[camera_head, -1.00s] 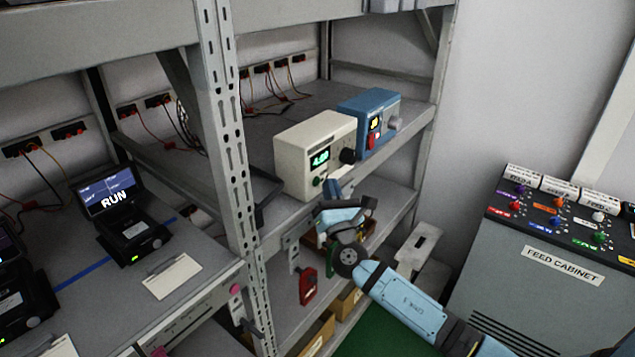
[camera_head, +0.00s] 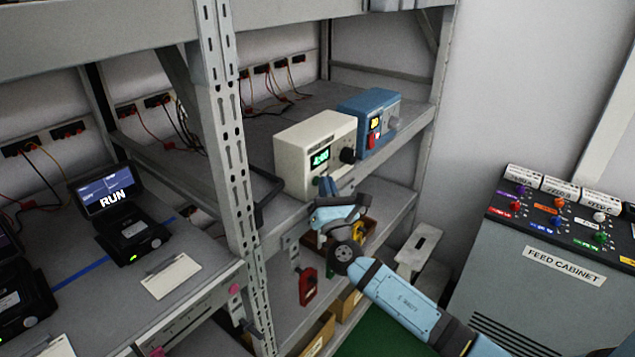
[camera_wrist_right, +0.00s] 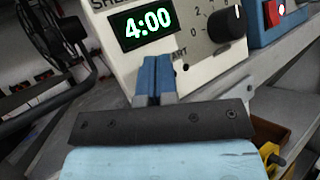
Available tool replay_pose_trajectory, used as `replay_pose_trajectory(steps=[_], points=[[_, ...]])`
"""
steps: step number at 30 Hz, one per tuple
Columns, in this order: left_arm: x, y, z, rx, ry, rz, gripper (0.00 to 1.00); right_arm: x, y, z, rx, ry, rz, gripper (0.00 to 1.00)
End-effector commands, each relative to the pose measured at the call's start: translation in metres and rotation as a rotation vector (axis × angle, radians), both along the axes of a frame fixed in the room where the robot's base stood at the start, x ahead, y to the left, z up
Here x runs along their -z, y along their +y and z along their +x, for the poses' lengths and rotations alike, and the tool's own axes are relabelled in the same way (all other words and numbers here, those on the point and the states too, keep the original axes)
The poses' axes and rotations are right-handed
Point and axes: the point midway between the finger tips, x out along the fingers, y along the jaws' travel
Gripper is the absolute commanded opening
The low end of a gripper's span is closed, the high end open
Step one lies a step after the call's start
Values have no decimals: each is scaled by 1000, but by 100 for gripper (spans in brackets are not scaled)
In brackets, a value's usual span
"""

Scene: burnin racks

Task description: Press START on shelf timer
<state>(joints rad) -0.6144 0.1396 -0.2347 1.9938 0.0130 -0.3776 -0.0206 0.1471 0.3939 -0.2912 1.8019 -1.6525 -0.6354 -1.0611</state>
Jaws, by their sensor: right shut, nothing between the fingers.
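The shelf timer is a cream box (camera_head: 303,143) on the rack's middle shelf. Its green display reads 4:00 in the right wrist view (camera_wrist_right: 148,24), and a black knob (camera_wrist_right: 226,24) sits to the right of it. My right gripper (camera_head: 327,184) is shut and empty, with its blue fingertips (camera_wrist_right: 156,62) right at the lower front of the timer. The fingers cover the START button; only the letters "ART" show beside them. I cannot tell whether they touch it. My left gripper is not in view.
A blue device (camera_head: 372,117) with a red switch stands right of the timer. A perforated rack post (camera_head: 228,150) rises to the left. A feed cabinet (camera_head: 562,265) stands at the right. A small bin (camera_head: 368,232) sits on the shelf below.

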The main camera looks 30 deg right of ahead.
Motion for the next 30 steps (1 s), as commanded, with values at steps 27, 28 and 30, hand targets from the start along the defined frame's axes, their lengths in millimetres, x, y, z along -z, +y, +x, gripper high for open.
replay_pose_trajectory(steps=[27,28,30], points=[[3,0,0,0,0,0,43,0,-3,-9,0,0,-1,0],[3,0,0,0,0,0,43,0,-4,-10,0,0,-1,0],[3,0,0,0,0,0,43,0,-4,-12,0,0,-1,0]])
